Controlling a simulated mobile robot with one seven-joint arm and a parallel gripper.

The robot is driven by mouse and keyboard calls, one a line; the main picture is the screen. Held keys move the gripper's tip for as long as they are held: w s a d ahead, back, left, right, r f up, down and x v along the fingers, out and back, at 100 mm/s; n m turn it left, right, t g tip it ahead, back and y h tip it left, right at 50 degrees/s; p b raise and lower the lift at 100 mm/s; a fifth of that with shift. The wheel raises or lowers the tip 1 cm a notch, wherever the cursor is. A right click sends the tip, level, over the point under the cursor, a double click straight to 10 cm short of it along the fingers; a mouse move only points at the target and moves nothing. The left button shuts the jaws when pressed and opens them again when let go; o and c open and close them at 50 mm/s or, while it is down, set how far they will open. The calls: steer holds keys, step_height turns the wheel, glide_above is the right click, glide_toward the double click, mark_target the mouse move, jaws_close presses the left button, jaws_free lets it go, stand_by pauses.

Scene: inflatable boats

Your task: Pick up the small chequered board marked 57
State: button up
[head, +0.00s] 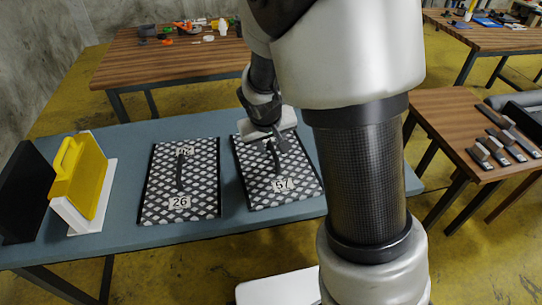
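The small chequered board marked 57 (300,190) lies flat on the blue-grey table, black and white with a dark handle (276,160) and a white label. My gripper (270,145) is over its upper part, close to the handle. The arm comes down from above and hides some of the far edge. The fingers are small and dark here, so I cannot tell whether they are open, shut or touching the handle.
A similar board marked 26 (155,195) lies to the left on the same table (120,237). Left of it stand a yellow item on a white stand (82,185) and a black panel (25,195). Wooden tables with tools (500,145) stand right and behind.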

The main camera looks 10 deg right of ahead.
mark_target(273, 150)
steer(key=x, duration=0.4)
steer(key=shift+w+d+f+b, duration=0.1)
steer(key=shift+f+b, duration=0.15)
steer(key=shift+b, duration=0.05)
jaws_close()
steer(key=shift+r, duration=0.1)
stand_by(1.0)
